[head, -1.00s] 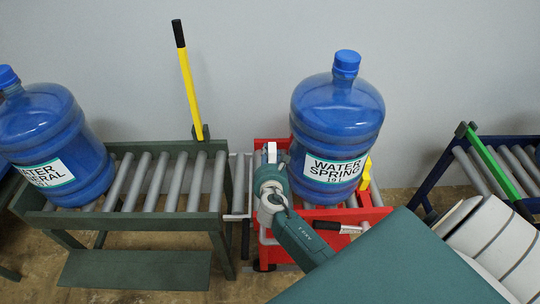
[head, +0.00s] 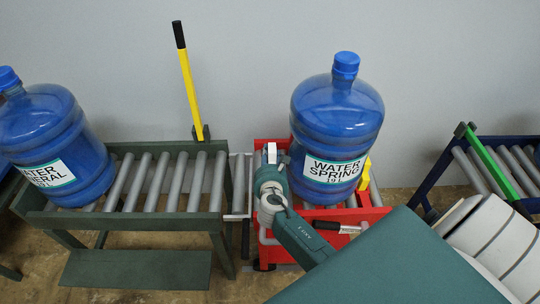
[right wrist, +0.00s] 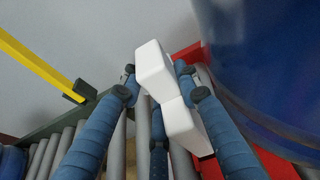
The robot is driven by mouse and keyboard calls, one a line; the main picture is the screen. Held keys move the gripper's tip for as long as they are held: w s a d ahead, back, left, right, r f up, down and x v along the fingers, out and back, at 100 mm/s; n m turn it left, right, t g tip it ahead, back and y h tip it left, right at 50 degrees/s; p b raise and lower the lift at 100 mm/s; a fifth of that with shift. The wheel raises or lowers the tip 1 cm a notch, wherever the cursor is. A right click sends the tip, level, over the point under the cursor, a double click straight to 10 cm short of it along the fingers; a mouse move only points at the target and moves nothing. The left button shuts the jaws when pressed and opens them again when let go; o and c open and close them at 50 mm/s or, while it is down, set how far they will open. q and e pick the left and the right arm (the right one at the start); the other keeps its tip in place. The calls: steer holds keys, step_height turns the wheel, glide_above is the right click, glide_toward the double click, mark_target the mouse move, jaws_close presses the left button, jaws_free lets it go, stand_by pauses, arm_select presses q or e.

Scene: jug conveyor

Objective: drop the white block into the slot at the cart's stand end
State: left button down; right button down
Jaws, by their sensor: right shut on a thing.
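The white block (head: 271,153) is held in my right gripper (head: 270,166), above the left end of the red cart (head: 276,262). In the right wrist view the white block (right wrist: 155,72) shows as two joined parts, between the blue fingers of my right gripper (right wrist: 157,98), which is shut on it. The cart's left end faces the green roller stand (head: 140,217). The slot at that end cannot be made out; my gripper and forearm cover much of the area. My left gripper is out of view.
A blue jug labelled Water Spring (head: 337,125) stands upright on the cart, close to the right of my gripper. Another blue jug (head: 52,135) is on the green stand's left part. A yellow lever (head: 189,85) rises from that stand. A navy roller stand (head: 440,180) is at right.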

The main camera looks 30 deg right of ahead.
steer(key=shift+f+b, duration=2.35)
steer(key=shift+f, duration=0.55)
steer(key=shift+d+f+b, duration=0.25)
steer(key=shift+f+b, duration=0.5)
steer(key=shift+f, duration=0.1)
steer(key=shift+s+f, duration=0.1)
steer(key=c, duration=1.2)
jaws_free()
